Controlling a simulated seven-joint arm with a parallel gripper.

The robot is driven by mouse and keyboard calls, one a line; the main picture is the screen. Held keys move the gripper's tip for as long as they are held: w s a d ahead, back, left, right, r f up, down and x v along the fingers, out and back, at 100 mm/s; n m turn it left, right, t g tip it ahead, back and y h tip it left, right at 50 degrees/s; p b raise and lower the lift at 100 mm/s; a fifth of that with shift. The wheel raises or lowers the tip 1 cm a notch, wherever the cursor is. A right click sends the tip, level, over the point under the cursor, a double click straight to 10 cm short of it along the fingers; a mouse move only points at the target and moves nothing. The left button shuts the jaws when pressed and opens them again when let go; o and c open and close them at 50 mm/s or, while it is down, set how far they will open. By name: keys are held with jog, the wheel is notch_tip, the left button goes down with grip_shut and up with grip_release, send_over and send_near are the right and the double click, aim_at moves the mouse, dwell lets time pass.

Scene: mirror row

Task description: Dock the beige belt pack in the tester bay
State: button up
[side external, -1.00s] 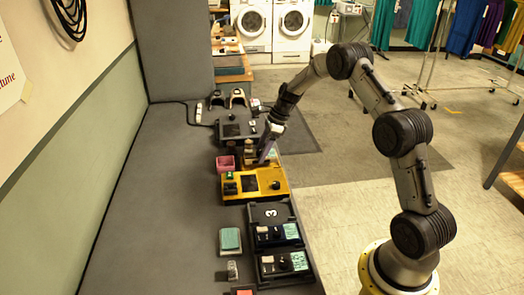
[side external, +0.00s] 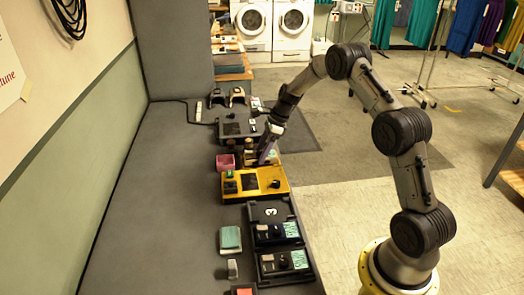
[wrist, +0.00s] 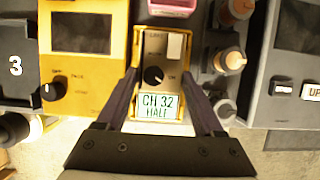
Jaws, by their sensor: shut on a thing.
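A yellow rim (wrist: 137,38) frames the pack beside the tester's panel (wrist: 78,88). I cannot tell how deep the pack sits within that rim. In the side view the pack is mostly hidden by the gripper.
A pink bin (side external: 225,162) stands toward the wall. A grey unit (side external: 238,129) lies beyond the gripper, and small bottles (wrist: 232,60) stand close on the pack's right. A black tray marked 3 (side external: 270,212) lies nearer the camera.

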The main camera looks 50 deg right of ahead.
jog(key=shift+f, duration=0.6)
dwell(0.3)
jog(key=o, duration=1.5)
jog(key=shift+o, duration=0.2)
jog(key=v, duration=1.4)
jog(key=shift+w+a, duration=0.1)
